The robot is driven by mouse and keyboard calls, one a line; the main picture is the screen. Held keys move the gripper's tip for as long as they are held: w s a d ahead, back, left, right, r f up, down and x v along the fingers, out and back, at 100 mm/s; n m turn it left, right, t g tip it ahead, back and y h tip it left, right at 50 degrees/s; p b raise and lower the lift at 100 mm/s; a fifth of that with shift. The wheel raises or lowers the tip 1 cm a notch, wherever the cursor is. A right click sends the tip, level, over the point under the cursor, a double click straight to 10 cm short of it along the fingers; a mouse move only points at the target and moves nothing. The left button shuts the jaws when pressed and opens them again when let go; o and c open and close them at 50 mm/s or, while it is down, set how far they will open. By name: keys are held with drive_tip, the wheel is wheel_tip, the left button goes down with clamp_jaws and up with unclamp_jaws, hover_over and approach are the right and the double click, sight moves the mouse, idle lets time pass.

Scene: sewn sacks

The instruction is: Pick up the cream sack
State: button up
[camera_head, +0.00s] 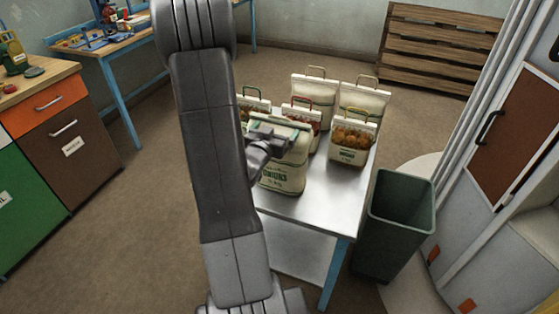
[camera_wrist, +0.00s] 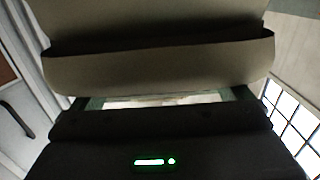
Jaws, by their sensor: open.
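A cream sack (camera_head: 284,172) with green print and a green-edged top stands upright on the metal table, nearest to me. My gripper (camera_head: 270,136) is open at the upper part of this sack and hides some of its top. In the wrist view a large beige surface with a dark fold (camera_wrist: 160,72) fills the upper middle, close to the jaws. The head view does not show clearly whether the jaws touch the sack.
Behind it on the table (camera_head: 320,212) stand two tall pale sacks (camera_head: 313,97) (camera_head: 364,101), a red-handled sack (camera_head: 304,112) and a green-handled one (camera_head: 252,102). A sack with orange contents (camera_head: 350,150) stands right. A green bin (camera_head: 396,225) is beside the table.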

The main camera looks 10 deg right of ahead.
drive_tip(key=x, duration=0.3)
drive_tip(key=shift+w+d+p, duration=0.15)
drive_tip(key=shift+d+p, duration=0.05)
drive_tip(key=shift+p, duration=0.2)
drive_tip(key=c, duration=2.1)
drive_tip(key=shift+r, duration=0.15)
drive_tip(key=shift+c, duration=0.2)
